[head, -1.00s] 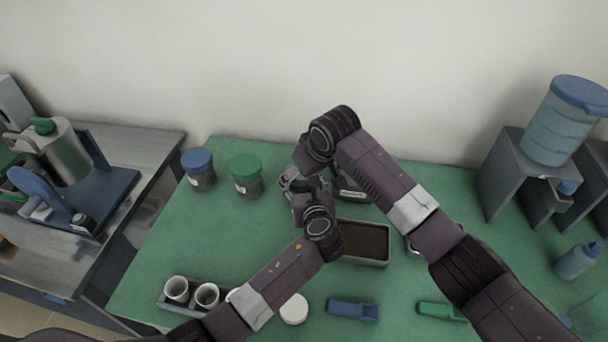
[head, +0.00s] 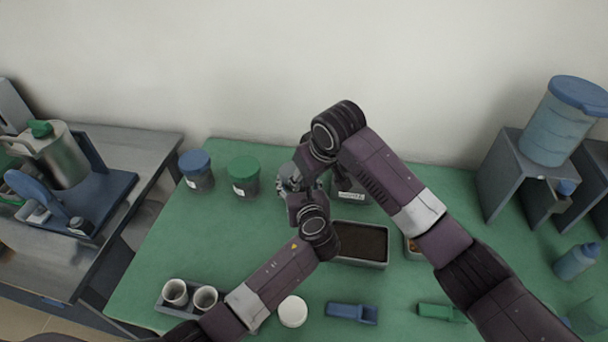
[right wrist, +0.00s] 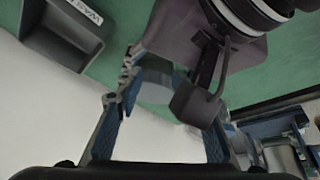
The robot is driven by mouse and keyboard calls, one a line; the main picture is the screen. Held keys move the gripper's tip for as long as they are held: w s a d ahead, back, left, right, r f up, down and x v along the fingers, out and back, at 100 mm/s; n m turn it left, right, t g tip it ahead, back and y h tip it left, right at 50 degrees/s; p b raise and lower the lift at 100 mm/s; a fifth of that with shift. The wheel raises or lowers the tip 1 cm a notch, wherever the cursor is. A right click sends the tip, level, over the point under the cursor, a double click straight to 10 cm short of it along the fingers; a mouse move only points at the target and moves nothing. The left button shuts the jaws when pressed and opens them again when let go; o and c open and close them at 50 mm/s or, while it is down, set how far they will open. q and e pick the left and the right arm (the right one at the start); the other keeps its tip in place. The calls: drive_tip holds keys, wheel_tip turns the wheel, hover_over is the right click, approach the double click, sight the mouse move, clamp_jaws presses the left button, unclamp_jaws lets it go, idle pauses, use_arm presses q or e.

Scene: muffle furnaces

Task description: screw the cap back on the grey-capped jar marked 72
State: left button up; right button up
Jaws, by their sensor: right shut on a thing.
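The jar marked 72 is mostly hidden behind my two wrists in the head view, and no number is readable. My right gripper (right wrist: 160,78) is shut on a smooth grey round piece (right wrist: 154,88), apparently the grey cap; my arm partly covers it. In the head view my right gripper (head: 288,178) points down at the back middle of the green bench. My left gripper (head: 294,197) is close below it, its fingers largely hidden, so whether it grips the jar is unclear. Whether cap and jar touch cannot be seen.
A blue-capped jar (head: 196,171) and a green-capped jar (head: 244,177) stand left of my grippers. A labelled grey container (head: 350,190) and a dark-filled tray (head: 361,243) are close on the right. Two cups (head: 190,293), a white round lid (head: 293,311) and a blue scoop (head: 352,313) lie in front.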

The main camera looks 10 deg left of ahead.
use_arm(q)
drive_tip(key=o, duration=1.8)
drive_tip(key=shift+s+a, duration=0.1)
drive_tip(key=v, duration=1.2)
drive_tip(key=shift+d, duration=0.2)
